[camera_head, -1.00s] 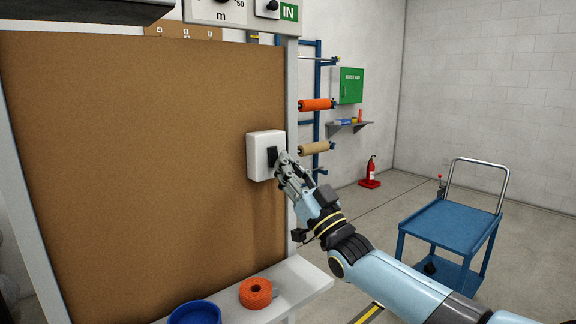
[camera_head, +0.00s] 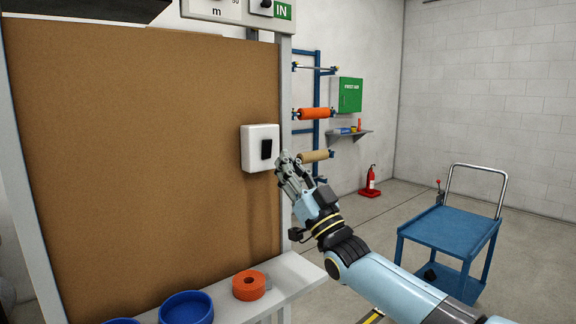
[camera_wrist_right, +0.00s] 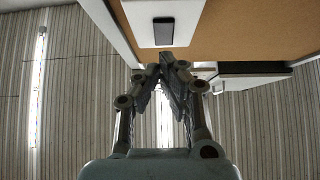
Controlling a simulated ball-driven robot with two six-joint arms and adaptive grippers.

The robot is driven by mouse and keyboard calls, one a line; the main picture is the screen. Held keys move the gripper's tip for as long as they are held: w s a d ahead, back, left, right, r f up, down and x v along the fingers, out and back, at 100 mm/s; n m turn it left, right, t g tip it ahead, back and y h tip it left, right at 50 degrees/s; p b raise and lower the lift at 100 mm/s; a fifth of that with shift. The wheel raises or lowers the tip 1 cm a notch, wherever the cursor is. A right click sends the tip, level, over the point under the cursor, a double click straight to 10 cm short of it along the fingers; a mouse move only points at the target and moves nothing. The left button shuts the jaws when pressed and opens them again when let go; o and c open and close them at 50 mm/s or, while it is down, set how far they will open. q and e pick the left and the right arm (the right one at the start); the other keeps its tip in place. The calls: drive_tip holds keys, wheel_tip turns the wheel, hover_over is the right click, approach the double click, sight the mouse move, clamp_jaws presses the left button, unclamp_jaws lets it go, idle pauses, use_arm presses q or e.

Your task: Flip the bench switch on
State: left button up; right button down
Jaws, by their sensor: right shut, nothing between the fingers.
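The bench switch is a white box (camera_head: 246,149) with a black rocker (camera_head: 266,149), mounted on the right part of the brown board (camera_head: 140,150). In the right wrist view the white box (camera_wrist_right: 185,10) and its black rocker (camera_wrist_right: 163,32) show at the top, beyond the fingertips. My right gripper (camera_head: 284,160) is shut and empty, just right of the switch box and slightly below the rocker. In the right wrist view its fingertips (camera_wrist_right: 167,62) meet below the rocker, with a small gap in the picture. My left gripper is not in view.
A blue cart (camera_head: 448,230) stands on the floor at right. A wall shelf (camera_head: 350,136) is behind my gripper.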

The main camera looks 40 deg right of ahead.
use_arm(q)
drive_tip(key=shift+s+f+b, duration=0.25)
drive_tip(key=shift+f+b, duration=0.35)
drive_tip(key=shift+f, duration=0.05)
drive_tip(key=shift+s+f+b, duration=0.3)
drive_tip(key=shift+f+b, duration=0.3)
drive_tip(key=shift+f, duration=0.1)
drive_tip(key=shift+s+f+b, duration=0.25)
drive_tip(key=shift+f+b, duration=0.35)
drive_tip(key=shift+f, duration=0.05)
use_arm(e)
drive_tip(key=w+f+v, duration=0.1)
drive_tip(key=v, duration=0.9)
drive_tip(key=shift+f, duration=0.35)
